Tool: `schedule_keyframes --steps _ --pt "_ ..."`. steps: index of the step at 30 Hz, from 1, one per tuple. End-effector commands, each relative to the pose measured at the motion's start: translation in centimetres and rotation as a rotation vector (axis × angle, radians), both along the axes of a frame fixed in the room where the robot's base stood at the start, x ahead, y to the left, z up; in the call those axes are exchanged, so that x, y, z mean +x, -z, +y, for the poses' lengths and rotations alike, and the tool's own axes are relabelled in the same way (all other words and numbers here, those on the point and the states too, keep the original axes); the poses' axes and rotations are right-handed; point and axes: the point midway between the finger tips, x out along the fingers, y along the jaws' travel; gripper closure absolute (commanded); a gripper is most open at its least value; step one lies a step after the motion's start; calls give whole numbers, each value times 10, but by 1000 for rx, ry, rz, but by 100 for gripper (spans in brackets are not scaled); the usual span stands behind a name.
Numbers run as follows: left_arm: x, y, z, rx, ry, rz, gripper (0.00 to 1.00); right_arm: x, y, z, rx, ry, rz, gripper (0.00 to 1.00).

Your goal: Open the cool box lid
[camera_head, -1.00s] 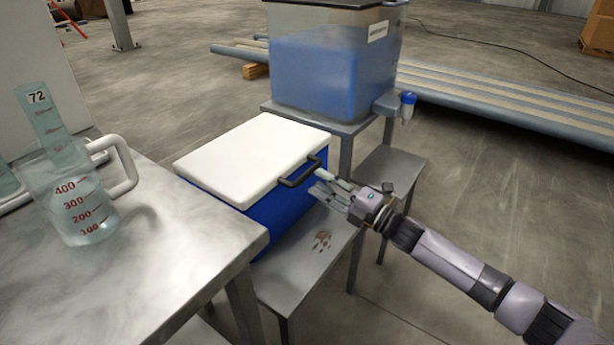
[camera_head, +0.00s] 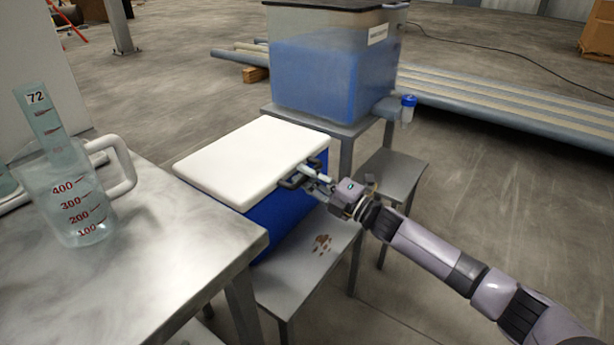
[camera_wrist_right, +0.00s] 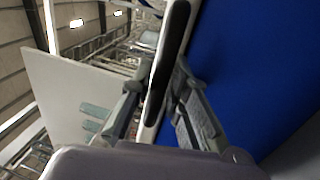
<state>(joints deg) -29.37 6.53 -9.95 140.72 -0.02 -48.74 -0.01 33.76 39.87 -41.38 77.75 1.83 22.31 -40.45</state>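The cool box (camera_head: 285,215) is blue with a white lid (camera_head: 255,155), and the lid lies flat and closed on it. A dark handle (camera_head: 291,184) sticks out from the lid's right edge. My right gripper (camera_head: 307,177) is at this handle. In the right wrist view the dark handle (camera_wrist_right: 168,55) runs between the two fingers of my right gripper (camera_wrist_right: 160,95), which stand apart on either side of it. Firm contact with the handle is not clear. The blue box wall (camera_wrist_right: 255,65) fills the right of that view. My left gripper is not in view.
The cool box stands on a low metal stand (camera_head: 300,275). A metal table (camera_head: 130,260) with a measuring jug (camera_head: 75,200) is at the near left. A large tank of blue liquid (camera_head: 320,70) stands behind the box. Open floor lies to the right.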

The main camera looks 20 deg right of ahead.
Motion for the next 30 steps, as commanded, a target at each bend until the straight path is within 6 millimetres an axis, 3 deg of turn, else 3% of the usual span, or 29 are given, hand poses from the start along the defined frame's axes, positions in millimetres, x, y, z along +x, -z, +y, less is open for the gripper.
schedule_keyframes --steps 6,30 --pt "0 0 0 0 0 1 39 0 0 0 0 0 0 100" --pt "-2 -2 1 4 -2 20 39 0 -4 0 -6 0 7 100"
